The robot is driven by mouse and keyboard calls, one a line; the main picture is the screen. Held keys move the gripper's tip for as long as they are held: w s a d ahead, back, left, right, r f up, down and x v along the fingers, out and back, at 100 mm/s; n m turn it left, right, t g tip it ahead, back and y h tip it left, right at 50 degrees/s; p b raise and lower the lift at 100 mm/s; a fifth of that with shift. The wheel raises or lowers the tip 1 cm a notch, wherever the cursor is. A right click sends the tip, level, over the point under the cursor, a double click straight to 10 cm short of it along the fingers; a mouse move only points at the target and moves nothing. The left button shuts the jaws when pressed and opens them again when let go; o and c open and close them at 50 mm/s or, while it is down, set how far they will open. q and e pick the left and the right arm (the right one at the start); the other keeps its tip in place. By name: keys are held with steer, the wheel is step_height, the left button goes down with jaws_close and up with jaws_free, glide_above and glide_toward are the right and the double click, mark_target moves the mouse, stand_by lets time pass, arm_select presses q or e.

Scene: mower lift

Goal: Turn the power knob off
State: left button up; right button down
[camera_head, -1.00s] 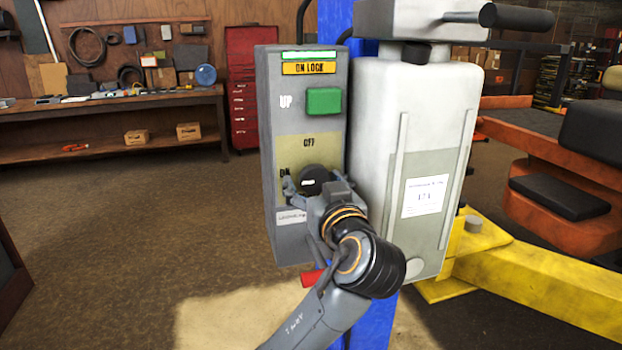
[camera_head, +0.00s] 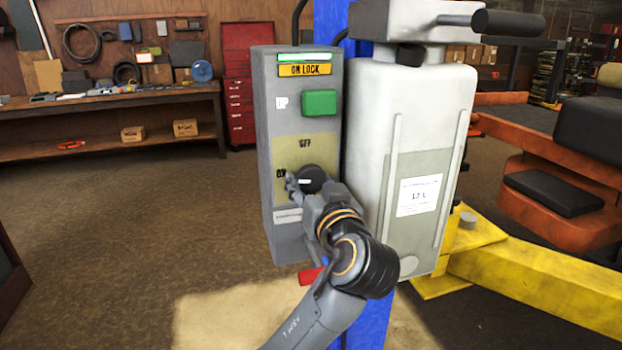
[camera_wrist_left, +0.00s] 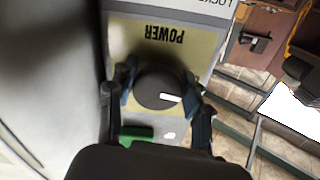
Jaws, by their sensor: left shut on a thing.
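The power knob (camera_head: 314,178) is round and black with a white mark, on the beige panel of a grey control box (camera_head: 290,125). Its white mark points left, toward the "ON" label; "OFF" is printed above. The wrist view shows the knob (camera_wrist_left: 150,90) near the upside-down word "POWER". My left gripper (camera_wrist_left: 162,92) is shut on the knob, one finger on each side. In the head view my left gripper (camera_head: 310,188) covers the knob's lower part. My right gripper is not in view.
A green button (camera_head: 319,102) sits above the knob. A white lift housing (camera_head: 415,130) stands close at the right, beside the blue post (camera_head: 362,325). A yellow lift arm (camera_head: 540,285) reaches right. A workbench (camera_head: 110,105) and red tool cabinet (camera_head: 238,90) stand behind.

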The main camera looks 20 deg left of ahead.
arm_select(q)
steer(key=shift+r+m+p, duration=0.2)
steer(key=shift+m+p, duration=0.5)
steer(key=shift+m, duration=0.2)
steer(key=m+p, duration=0.7)
steer(key=p, duration=0.1)
steer(key=m+p, duration=0.4)
steer(key=shift+s+a+r+m, duration=0.15)
steer(key=shift+a+r+m, duration=0.15)
steer(key=shift+r, duration=0.1)
steer(key=shift+m+p, duration=1.4)
steer(key=shift+p, duration=0.35)
steer(key=shift+f, duration=0.1)
steer(key=o, duration=1.1)
steer(key=shift+o, duration=0.3)
steer(key=shift+f, duration=0.1)
steer(key=v, duration=1.1)
steer(key=shift+s+d, duration=0.25)
steer(key=shift+s, duration=0.05)
